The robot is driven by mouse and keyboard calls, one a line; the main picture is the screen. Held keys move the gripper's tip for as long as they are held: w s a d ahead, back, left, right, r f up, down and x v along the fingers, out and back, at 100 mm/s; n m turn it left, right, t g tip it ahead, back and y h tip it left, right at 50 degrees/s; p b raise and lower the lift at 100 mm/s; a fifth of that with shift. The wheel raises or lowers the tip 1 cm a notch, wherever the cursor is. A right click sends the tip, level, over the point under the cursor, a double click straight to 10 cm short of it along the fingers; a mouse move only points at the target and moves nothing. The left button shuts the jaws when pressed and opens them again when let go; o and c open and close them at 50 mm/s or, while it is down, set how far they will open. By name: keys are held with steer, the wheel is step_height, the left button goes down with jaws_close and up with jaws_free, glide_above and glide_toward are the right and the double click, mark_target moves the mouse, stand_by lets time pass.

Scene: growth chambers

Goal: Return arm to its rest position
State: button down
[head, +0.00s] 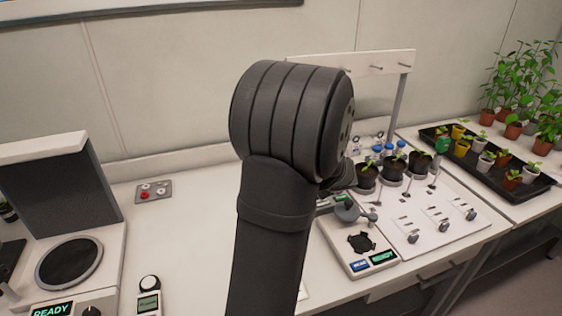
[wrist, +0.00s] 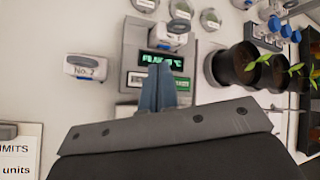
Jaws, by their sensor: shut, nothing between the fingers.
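My gripper (wrist: 160,72) shows in the wrist view as two blue-grey fingers, close together with nothing between them. It is above a grey device with a lit green display (wrist: 163,60). In the head view my dark arm rises through the middle and bends at a thick ribbed joint; it hides most of the gripper. The arm stands over the white bench (head: 205,245).
Black pots with seedlings (head: 394,168) stand right of the arm, beside blue-capped bottles (head: 377,149). A small white device labelled No. 2 (wrist: 90,67) lies left of the fingers. A plant tray (head: 488,162) is far right. A READY machine (head: 70,262) stands left.

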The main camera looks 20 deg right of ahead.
steer(key=shift+f, duration=0.75)
steer(key=shift+r, duration=2.8)
steer(key=shift+f, duration=0.1)
